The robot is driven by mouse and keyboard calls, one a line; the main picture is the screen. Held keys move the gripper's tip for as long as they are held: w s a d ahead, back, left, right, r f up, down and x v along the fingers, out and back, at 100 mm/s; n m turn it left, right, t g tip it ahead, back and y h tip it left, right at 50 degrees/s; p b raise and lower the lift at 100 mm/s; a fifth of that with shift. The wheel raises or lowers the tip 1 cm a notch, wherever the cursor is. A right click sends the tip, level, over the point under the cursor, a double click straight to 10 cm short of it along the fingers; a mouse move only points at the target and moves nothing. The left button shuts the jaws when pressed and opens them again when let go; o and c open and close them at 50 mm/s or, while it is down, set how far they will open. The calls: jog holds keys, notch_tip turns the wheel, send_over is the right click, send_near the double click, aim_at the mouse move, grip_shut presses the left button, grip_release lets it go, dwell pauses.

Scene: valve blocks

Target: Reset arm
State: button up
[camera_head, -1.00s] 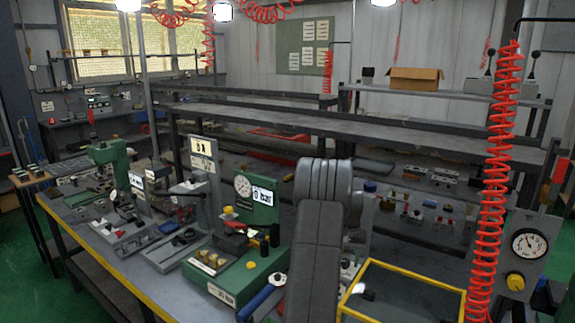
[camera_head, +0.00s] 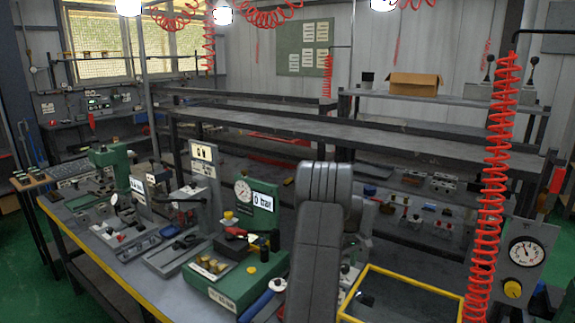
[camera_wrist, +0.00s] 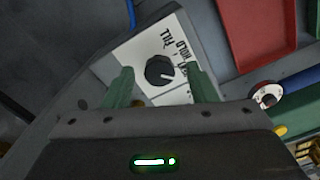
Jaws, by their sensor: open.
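My gripper (camera_wrist: 162,88) shows in the wrist view with its two green fingers spread apart and nothing held between them. Beyond the fingertips is a black rotary knob (camera_wrist: 159,70) on a white label plate (camera_wrist: 148,50) marked FILL and HOLD. The knob appears between the fingers; I cannot tell how far below them it is. In the head view my grey arm (camera_head: 318,240) rises at the centre front and bends over, hiding the gripper and part of the bench behind it.
A green test station (camera_head: 258,208) with a gauge and a "0 bar" display stands left of my arm. A yellow-rimmed tray (camera_head: 405,281) is at right. A red coiled hose (camera_head: 490,190) hangs near a gauge panel (camera_head: 525,258). The wrist view shows a red tray (camera_wrist: 262,35).

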notch_tip(320, 180, up, 12)
jog(key=b, duration=0.1)
jog(key=shift+r, duration=0.25)
